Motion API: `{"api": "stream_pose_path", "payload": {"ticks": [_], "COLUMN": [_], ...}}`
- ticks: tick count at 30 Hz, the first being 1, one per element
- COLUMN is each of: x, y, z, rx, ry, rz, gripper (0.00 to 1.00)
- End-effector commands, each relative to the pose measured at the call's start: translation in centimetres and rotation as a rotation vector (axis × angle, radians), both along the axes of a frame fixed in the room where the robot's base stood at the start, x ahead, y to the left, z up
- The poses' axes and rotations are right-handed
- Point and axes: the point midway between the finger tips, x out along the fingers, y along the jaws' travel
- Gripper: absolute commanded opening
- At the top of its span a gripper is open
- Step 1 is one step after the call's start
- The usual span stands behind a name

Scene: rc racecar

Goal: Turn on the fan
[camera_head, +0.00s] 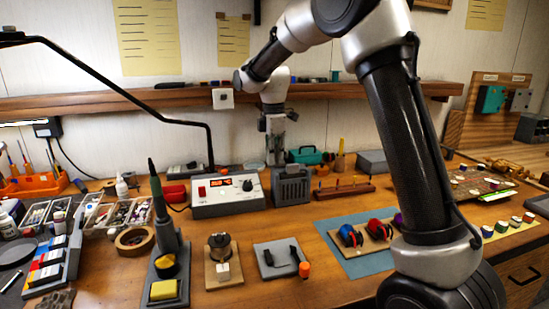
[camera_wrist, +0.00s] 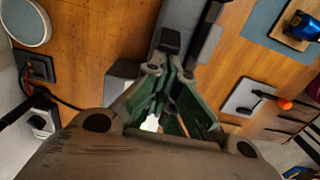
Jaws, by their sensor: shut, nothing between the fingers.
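The fan appears to be the dark grey box with a slatted front (camera_head: 291,187), standing upright on the workbench just right of the soldering station. My gripper (camera_head: 277,157) points down just behind the fan's top left, close to it; whether they touch cannot be told. In the wrist view my gripper (camera_wrist: 169,73) has its green-padded fingers drawn together, shut and empty. A dark grey body with a black block (camera_wrist: 171,41) lies just beyond the fingertips, probably part of the fan. The fan's switch cannot be made out clearly.
The soldering station (camera_head: 228,194) stands left of the fan. A wooden rack (camera_head: 343,189) and a teal toolbox (camera_head: 306,155) are to its right. A wall shelf (camera_head: 120,101) runs behind my arm. Stands and a blue mat (camera_head: 365,265) occupy the front.

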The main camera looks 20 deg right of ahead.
Motion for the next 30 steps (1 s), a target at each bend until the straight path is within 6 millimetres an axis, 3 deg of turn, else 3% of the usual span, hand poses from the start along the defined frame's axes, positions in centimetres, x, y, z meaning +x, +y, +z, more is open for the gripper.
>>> {"api": "stream_pose_path", "payload": {"ticks": [17, 30], "x": [0.0, 0.1], "y": [-0.6, -2.5], "z": [0.5, 1.5], "rx": [0.11, 0.428], "ry": [-0.001, -0.001], "rz": [-0.002, -0.006], "gripper": [0.0, 0.0]}}
